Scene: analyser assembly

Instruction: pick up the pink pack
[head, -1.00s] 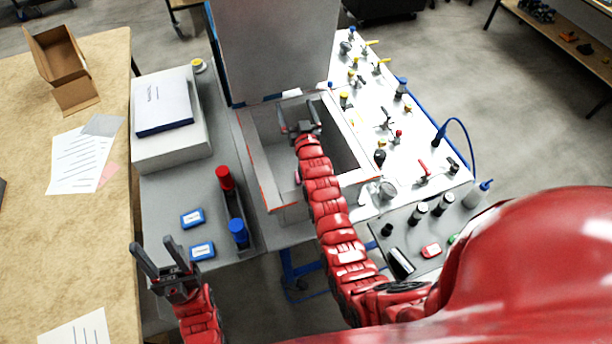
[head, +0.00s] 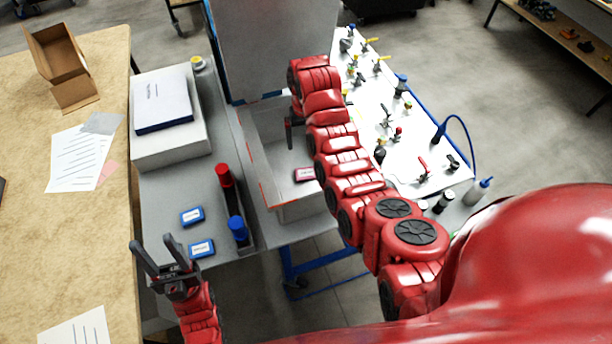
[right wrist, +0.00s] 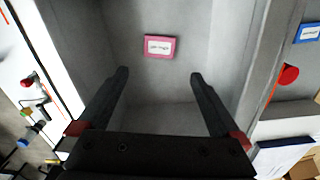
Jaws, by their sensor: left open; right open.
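The pink pack (head: 305,174) lies flat on the floor of the open grey box (head: 262,172), near its front end. It also shows in the right wrist view (right wrist: 160,47), with a white label facing up. My right gripper (right wrist: 160,75) is open and empty above the inside of the box, its two fingers apart and the pack beyond their tips. In the head view my right arm hides much of the box and most of that gripper. My left gripper (head: 158,244) is open and empty at the lower left, away from the box.
Two blue packs (head: 192,216) lie on the grey bench left of the box, near a red-capped bottle (head: 224,175) and a blue-capped one (head: 238,229). A raised lid (head: 270,45) stands behind the box. A white panel with several fittings (head: 415,150) lies to the right.

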